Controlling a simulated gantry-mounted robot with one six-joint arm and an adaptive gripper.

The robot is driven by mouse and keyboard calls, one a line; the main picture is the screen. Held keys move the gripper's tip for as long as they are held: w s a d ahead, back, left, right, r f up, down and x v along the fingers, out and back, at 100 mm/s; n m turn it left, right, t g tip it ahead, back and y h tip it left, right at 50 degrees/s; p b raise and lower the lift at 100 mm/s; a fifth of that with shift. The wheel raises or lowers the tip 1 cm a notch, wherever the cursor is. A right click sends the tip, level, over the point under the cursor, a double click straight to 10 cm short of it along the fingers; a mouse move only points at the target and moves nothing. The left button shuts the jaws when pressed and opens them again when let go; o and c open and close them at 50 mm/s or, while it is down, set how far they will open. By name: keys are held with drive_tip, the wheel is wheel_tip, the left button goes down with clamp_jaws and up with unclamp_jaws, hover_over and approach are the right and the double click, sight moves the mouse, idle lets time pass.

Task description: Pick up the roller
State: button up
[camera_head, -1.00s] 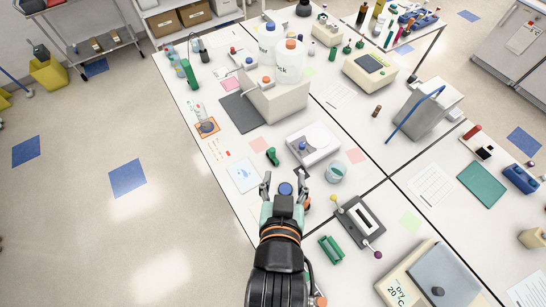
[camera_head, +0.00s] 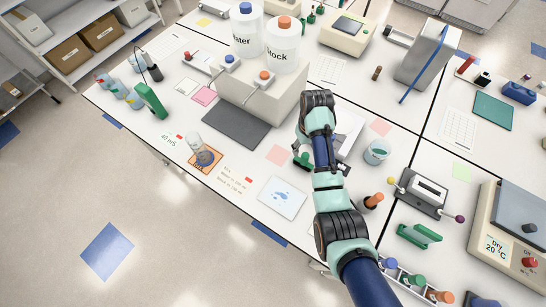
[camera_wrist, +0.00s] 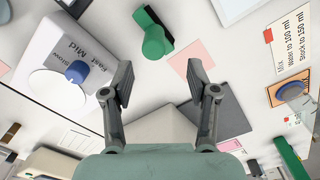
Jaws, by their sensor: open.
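A small dark green piece with a thick rounded end (camera_wrist: 155,42) may be the roller; I cannot be sure. It lies on the white table at the top middle of the wrist view, just beyond my fingertips. It also shows in the head view as a green piece (camera_head: 303,160) left of my arm. My gripper (camera_wrist: 161,85) is open, with nothing between its fingers. It hangs above the table. In the head view my arm reaches up the picture and my fingers are hidden. Another green piece (camera_head: 419,235) lies right of my arm.
A white device with a blue knob (camera_wrist: 76,71) stands left of my fingers in the wrist view. A bulky pale block (camera_head: 262,95) with bottles stands beyond a dark grey mat (camera_head: 236,126). A beaker (camera_head: 377,151) and an orange-topped piece (camera_head: 374,200) are right of my arm.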

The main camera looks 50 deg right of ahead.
sight(306, 156)
drive_tip(key=shift+s+f, duration=0.25)
drive_tip(key=shift+f, duration=0.25)
drive_tip(key=shift+s+f, duration=0.2)
drive_tip(key=shift+f, duration=0.3)
wheel_tip(306, 156, down, 6)
drive_tip(key=shift+s+d+r+b, duration=0.1)
drive_tip(key=shift+b, duration=0.25)
clamp_jaws()
